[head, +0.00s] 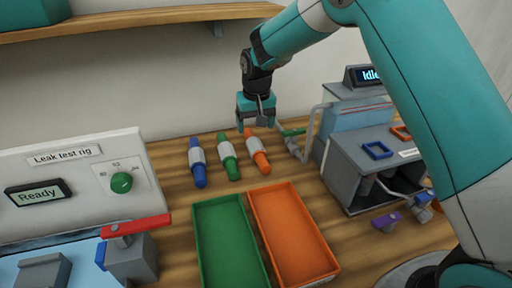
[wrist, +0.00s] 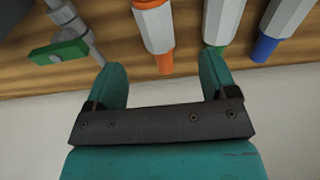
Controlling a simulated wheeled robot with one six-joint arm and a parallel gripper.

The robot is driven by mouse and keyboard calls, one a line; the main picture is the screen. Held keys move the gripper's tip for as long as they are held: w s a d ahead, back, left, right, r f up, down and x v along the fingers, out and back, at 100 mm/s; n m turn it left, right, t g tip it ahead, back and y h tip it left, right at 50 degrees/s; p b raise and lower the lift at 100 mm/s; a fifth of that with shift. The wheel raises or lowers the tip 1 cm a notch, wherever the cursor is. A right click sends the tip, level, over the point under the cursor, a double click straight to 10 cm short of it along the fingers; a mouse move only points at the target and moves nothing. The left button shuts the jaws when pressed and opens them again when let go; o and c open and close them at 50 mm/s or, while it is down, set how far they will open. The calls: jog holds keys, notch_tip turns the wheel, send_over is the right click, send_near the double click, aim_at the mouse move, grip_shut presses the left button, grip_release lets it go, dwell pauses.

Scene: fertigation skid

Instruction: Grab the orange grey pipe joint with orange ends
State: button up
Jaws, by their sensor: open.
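The pipe joint with orange ends and a grey middle (head: 257,152) lies on the wooden bench, rightmost of three joints side by side. In the wrist view it (wrist: 156,32) points its near orange end into the space between my fingers. My gripper (head: 256,124) is open and empty, over the back end of this joint in the head view. In the wrist view my gripper (wrist: 163,64) has one teal finger on each side of the joint's line. I cannot tell the exact height gap.
A green-ended joint (head: 228,158) and a blue-ended joint (head: 197,162) lie to the left. A pipe with a green valve handle (head: 293,132) stands close on the right. A green tray (head: 198,240) and an orange tray (head: 327,243) sit in front. The wall is behind.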

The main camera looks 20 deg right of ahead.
aim_at(256, 143)
jog(key=f, duration=0.4)
jog(key=shift+w+f+p, duration=0.3)
jog(key=shift+f, duration=0.1)
jog(key=shift+w+d+f+p, duration=0.15)
jog(key=shift+f+p, duration=0.1)
jog(key=shift+f, duration=0.65)
jog(key=shift+w+d+f+p, duration=0.1)
jog(key=shift+f+p, duration=0.2)
jog(key=shift+f, duration=0.55)
jog(key=shift+w+d+f+p, duration=0.15)
jog(key=shift+f+p, duration=0.1)
jog(key=shift+f, duration=0.65)
jog(key=shift+a, duration=0.1)
jog(key=c, duration=1)
